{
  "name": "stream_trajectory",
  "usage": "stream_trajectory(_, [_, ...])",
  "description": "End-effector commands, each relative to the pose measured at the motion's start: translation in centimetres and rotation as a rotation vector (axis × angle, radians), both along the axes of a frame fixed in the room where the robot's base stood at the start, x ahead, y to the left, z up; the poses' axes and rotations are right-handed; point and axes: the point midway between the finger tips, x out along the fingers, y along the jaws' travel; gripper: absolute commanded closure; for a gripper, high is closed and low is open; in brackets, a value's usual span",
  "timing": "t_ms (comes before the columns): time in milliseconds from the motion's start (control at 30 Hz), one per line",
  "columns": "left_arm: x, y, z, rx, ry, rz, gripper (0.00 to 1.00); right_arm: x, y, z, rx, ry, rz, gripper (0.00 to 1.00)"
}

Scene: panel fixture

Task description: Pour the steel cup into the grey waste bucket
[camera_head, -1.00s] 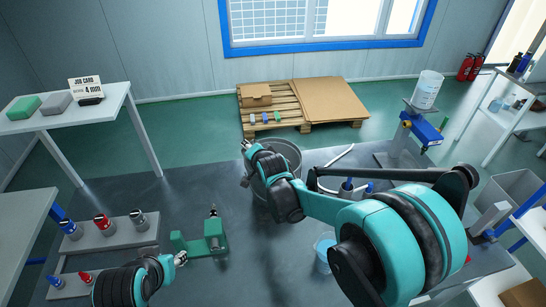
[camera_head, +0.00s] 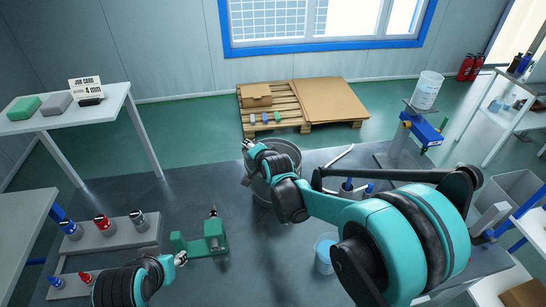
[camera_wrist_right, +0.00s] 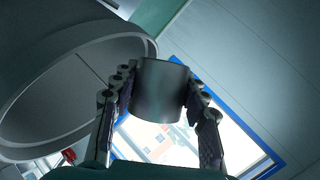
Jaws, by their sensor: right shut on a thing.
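The grey waste bucket (camera_head: 291,152) stands on the dark floor mat in the head view, partly hidden behind my right arm. In the right wrist view its wide rim (camera_wrist_right: 150,40) fills the upper left. My right gripper (camera_head: 246,147) is at the bucket's left side in the head view. In the right wrist view its two fingers are shut on the steel cup (camera_wrist_right: 160,92), close to the bucket's rim. The cup's contents and exact tilt cannot be told. My left gripper (camera_head: 181,259) is low at the left, beside a green fixture; its fingers are too small to read.
The green fixture (camera_head: 205,243) stands left of centre. A pallet (camera_head: 285,100) lies behind the waste bucket. A white container (camera_head: 427,90) tops a stand at right.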

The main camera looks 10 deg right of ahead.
Motion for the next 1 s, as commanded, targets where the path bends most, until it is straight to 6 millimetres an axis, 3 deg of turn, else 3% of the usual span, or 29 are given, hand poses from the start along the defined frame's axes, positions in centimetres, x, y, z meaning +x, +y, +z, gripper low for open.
stream_trajectory(1000, [0.0,0.0,0.11,0.0,0.0,0.0,0.6,0.0,-0.12,0.38,0.093,0.003,-0.001,0.88])
